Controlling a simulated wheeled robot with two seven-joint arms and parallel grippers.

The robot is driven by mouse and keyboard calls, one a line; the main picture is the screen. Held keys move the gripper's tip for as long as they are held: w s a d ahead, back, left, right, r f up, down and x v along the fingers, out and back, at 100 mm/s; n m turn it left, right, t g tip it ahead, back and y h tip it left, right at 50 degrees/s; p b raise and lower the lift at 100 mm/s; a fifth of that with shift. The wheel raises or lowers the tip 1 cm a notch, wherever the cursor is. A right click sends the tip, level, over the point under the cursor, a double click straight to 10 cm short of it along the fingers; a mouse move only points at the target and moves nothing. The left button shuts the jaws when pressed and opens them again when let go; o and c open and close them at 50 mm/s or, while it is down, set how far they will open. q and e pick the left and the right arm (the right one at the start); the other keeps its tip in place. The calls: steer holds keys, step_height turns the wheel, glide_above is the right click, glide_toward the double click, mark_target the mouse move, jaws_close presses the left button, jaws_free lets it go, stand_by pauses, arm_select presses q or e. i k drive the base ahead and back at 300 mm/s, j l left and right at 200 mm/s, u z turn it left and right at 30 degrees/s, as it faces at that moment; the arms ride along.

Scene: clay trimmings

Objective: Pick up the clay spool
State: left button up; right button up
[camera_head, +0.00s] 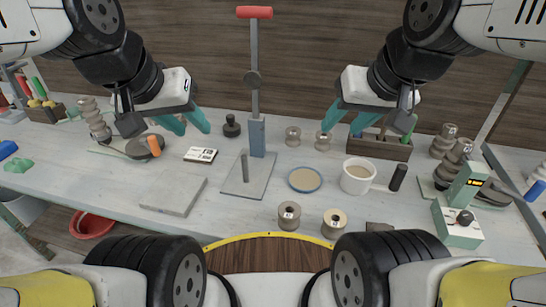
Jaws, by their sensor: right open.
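Several small spool-shaped pieces stand on the grey table. A beige-grey spool (289,215) and a tan spool with a dark centre (334,223) are near the front edge. Two smaller greyish spools, one on the left (293,136) and one on the right (323,141), stand further back. I cannot tell which is the clay one. My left gripper (187,124) is open and empty, over the left back of the table. My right gripper (344,120) is open and empty, above and near the right back spool.
A grey stand with a red-handled lever (254,100) rises mid-table. A white mug (357,177), a blue-rimmed dish (304,180), a wooden tool box (385,148) and a green device (458,225) occupy the right. A grey slab (173,193) lies left, and a card (200,155) behind it.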

mark_target(334, 224)
steer(key=k+z, duration=0.1)
steer(key=k, duration=0.55)
steer(key=z, duration=1.95)
steer(key=k+j+z, duration=0.7)
steer(key=k+j, duration=0.15)
steer(key=k, duration=0.2)
